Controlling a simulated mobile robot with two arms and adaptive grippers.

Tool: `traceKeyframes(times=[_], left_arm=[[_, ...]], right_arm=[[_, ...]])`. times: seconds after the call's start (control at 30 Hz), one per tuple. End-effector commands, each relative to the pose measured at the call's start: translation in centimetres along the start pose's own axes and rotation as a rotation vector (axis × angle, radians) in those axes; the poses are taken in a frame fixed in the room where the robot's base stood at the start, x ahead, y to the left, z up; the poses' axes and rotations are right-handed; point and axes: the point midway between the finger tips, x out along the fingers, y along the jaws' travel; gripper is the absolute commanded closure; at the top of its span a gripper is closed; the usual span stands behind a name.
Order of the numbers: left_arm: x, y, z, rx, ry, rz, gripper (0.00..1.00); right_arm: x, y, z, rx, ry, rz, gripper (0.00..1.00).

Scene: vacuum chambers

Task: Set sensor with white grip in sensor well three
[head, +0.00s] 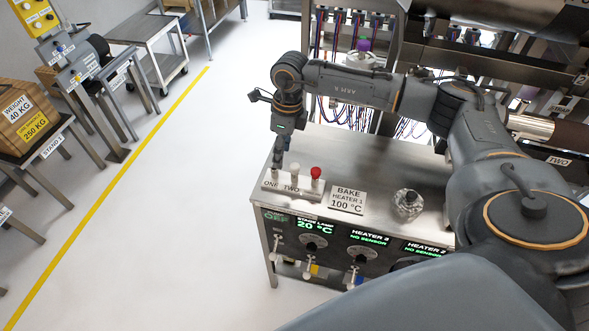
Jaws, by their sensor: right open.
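A pale rack block (290,187) marked ONE and TWO stands at the left end of the steel bench top. A sensor with a white grip (294,169) stands upright near its middle. A sensor with a red grip (316,173) stands to its right. My right gripper (277,163) points down over the rack's left end, just left of the white grip. It is open, and its tips are small and partly merge with a pale piece below them. I cannot make out sensor well three. My left gripper is not in view.
A sign (347,199) reading BAKE HEATER 1 100 °C and a glassy knobbed object (408,204) are on the bench. Front displays (369,238) read NO SENSOR for two heaters. Chamber frames and cables stand behind. Open floor (180,200) lies left.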

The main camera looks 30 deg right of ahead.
Motion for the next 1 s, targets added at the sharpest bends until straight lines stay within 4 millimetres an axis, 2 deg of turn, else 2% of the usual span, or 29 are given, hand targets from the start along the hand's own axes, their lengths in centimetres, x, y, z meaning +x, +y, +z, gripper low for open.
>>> traceKeyframes(times=[0.1, 0.2, 0.57, 0.77, 1.0], left_arm=[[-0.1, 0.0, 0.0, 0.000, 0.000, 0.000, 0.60], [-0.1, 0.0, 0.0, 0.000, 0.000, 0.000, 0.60], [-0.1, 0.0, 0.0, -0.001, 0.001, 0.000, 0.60], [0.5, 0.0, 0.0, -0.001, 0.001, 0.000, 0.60], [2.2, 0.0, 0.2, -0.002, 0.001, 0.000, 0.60]], right_arm=[[-1.1, -2.1, -1.8, 0.013, 0.069, -0.059, 0.49], [-1.5, -2.7, -2.5, 0.019, 0.094, -0.078, 0.49], [-1.4, -2.7, -2.5, 0.019, 0.096, -0.079, 0.49], [-0.5, -2.8, -2.6, 0.018, 0.096, -0.078, 0.49], [2.3, -2.9, -2.8, 0.018, 0.097, -0.077, 0.49]])
